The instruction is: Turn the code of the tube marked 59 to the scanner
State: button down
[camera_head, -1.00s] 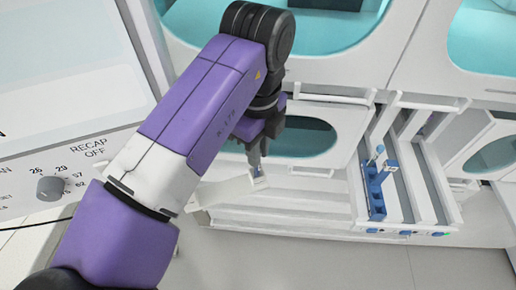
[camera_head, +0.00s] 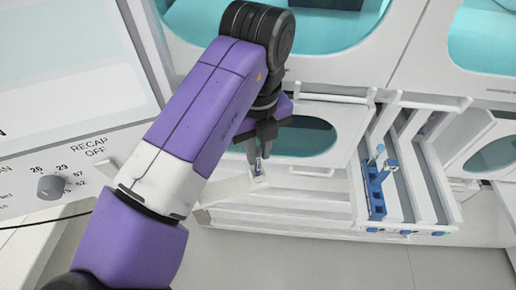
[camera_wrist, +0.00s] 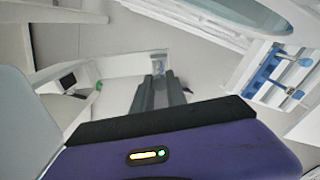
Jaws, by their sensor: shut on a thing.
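My gripper (camera_head: 258,160) points down over a white ledge in the head view. It is shut on a small tube (camera_head: 258,169), of which only a little shows, with a dark blue patch below the fingertips. In the wrist view the fingers of my gripper (camera_wrist: 160,82) come together at the centre, with a bluish bit of the tube just beyond them. The number on the tube and the way its code faces cannot be read. A blue rack (camera_head: 376,203) stands on the track at the right, with tubes at its far end. I cannot tell which thing is the scanner.
White rails (camera_head: 424,190) run beside the rack. A white ledge (camera_head: 222,192) lies under my gripper. A large panel with a knob (camera_head: 50,188) is at the left. A small dark-screened device (camera_wrist: 67,80) shows at the left in the wrist view. Grey floor is clear in front.

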dwell(0.3)
jog(key=shift+m, duration=1.5)
jog(key=shift+m+b, duration=0.45)
jog(key=shift+m, duration=0.35)
jog(key=shift+a+m, duration=0.1)
jog(key=shift+m, duration=0.5)
jog(key=shift+m+b, duration=0.4)
jog(key=shift+m, duration=1)
jog(key=shift+f, duration=0.2)
